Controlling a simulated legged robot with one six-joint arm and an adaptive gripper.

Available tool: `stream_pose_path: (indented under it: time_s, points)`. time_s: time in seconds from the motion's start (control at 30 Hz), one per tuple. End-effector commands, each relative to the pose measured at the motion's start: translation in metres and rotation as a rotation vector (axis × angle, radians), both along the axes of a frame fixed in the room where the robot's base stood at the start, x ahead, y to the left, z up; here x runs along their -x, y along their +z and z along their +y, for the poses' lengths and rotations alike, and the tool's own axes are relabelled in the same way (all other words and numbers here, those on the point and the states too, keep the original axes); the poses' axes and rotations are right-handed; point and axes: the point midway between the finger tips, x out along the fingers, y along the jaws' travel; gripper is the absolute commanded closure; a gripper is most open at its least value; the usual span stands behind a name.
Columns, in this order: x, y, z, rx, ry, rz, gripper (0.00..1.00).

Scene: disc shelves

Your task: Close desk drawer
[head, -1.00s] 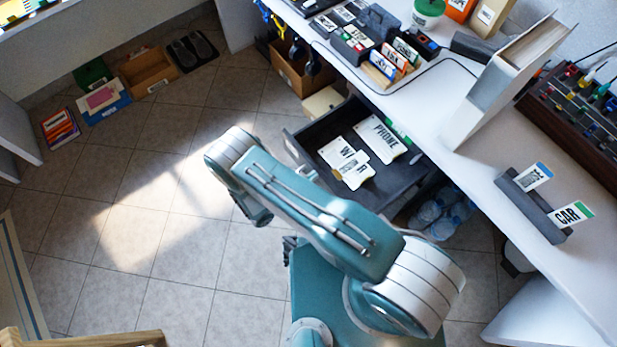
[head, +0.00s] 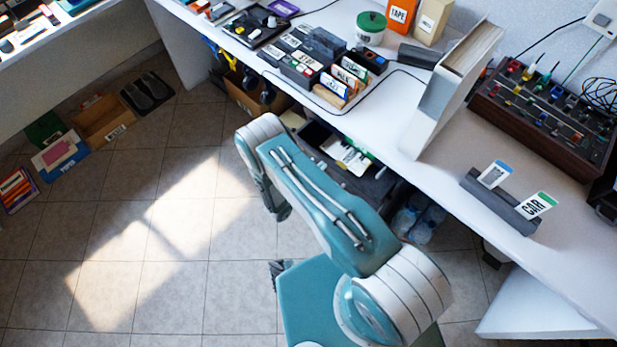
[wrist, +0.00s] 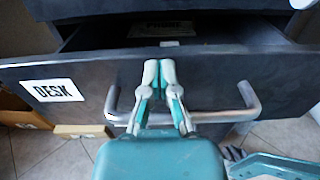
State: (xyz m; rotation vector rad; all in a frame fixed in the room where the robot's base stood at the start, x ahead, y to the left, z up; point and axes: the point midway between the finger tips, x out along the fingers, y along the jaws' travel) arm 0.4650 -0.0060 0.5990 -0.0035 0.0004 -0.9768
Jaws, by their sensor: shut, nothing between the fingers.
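The dark desk drawer (wrist: 225,85) is partly open in the wrist view, with a gap above its front and a card reading PHONE (wrist: 163,27) inside. Its front carries a white DESK label (wrist: 52,90) and a curved metal handle (wrist: 238,116). My gripper (wrist: 160,66) is shut and empty. Its fingertips are at the drawer front's upper middle, with the fingers crossing over the handle; I cannot tell whether they touch. In the head view the drawer (head: 372,186) sits under the desk (head: 425,180). My arm covers much of it and hides my gripper.
A big white binder (head: 450,90) and a card stand (head: 500,205) stand on the desk. A cardboard box (head: 250,95) is beneath it, left of the drawer. Bottles (head: 418,222) lie below on the right.

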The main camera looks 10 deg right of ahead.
Motion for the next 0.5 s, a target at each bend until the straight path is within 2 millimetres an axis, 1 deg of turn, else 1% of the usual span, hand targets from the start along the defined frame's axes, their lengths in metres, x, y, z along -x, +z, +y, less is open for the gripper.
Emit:
stream_pose_path:
  time_s: [0.03, 0.2, 0.3, 0.5]
  points:
    - [-0.006, 0.0, -0.01, -0.001, -0.005, -0.002, 1.0]
    - [-0.023, 0.0, -0.036, -0.002, -0.005, -0.003, 1.0]
    - [-0.033, 0.0, -0.05, -0.002, -0.004, -0.002, 1.0]
    - [-0.047, 0.0, -0.071, -0.001, -0.002, -0.002, 1.0]
